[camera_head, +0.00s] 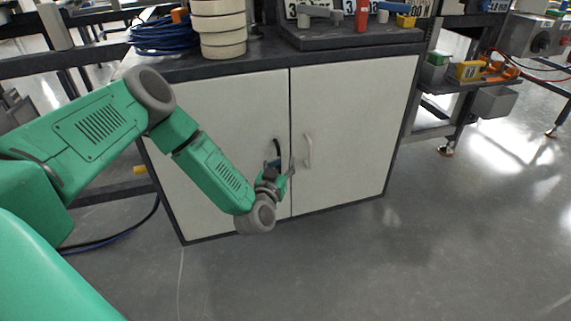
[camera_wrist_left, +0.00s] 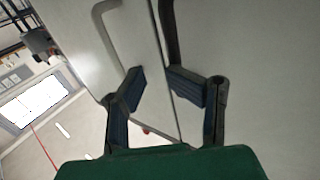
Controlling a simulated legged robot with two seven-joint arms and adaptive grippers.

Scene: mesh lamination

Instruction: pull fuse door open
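A low cabinet has two pale doors, both closed and meeting at a vertical seam. The left door (camera_head: 225,130) has a dark handle (camera_head: 277,148), and the right door (camera_head: 350,130) has a pale handle (camera_head: 308,150). No label shows which is the fuse door. My left gripper (camera_head: 287,172) is at the seam, by the lower end of the dark handle. In the left wrist view my left gripper (camera_wrist_left: 158,82) is open, its fingertips apart. The dark handle (camera_wrist_left: 168,30) runs down to the right fingertip; contact cannot be told. The pale handle (camera_wrist_left: 103,35) is left of the fingers. My right gripper is out of view.
The dark cabinet top (camera_head: 270,56) holds a stack of cream rings (camera_head: 220,30), a blue cable coil (camera_head: 160,36) and a dark tray (camera_head: 345,38). A shelf with coloured parts (camera_head: 470,70) stands to the right. The floor (camera_head: 370,260) in front is clear.

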